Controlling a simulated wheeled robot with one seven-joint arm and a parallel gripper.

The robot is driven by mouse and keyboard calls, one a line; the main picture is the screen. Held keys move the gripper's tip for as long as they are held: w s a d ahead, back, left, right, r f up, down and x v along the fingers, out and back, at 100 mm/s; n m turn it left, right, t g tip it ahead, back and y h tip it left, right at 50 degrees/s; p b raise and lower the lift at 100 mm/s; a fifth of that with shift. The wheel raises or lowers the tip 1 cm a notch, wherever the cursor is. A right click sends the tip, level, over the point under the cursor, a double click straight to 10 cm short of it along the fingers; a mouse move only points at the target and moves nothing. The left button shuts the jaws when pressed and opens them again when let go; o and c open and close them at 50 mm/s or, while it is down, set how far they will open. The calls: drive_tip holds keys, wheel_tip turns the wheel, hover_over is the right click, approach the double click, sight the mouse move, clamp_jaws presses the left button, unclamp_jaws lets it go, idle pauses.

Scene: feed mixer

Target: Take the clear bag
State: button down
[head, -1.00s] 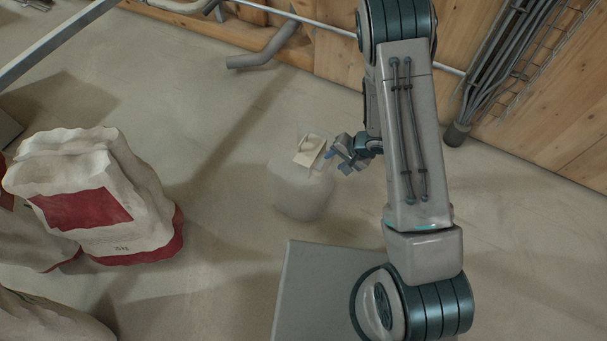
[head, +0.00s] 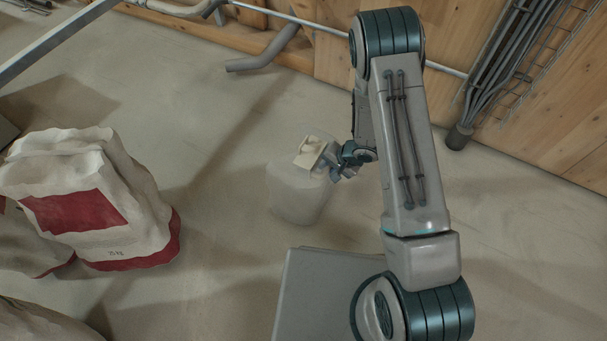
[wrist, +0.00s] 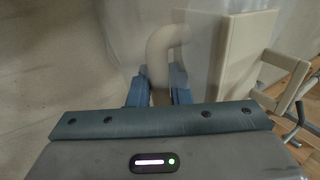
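The clear bag (head: 296,194) stands on the floor left of my arm in the head view. My gripper (head: 334,165) is at the upper right side of the bag, by the tag. The bag's underside cannot be made out.
Large white and red sacks (head: 90,200) stand at the left. A grey pipe (head: 262,52) lies by the wooden wall (head: 345,62) at the back, and grey conduits (head: 500,80) run at the right. The floor around the bag is clear.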

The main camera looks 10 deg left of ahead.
drive_tip(key=shift+r+p, duration=5.05)
drive_tip(key=shift+p, duration=0.95)
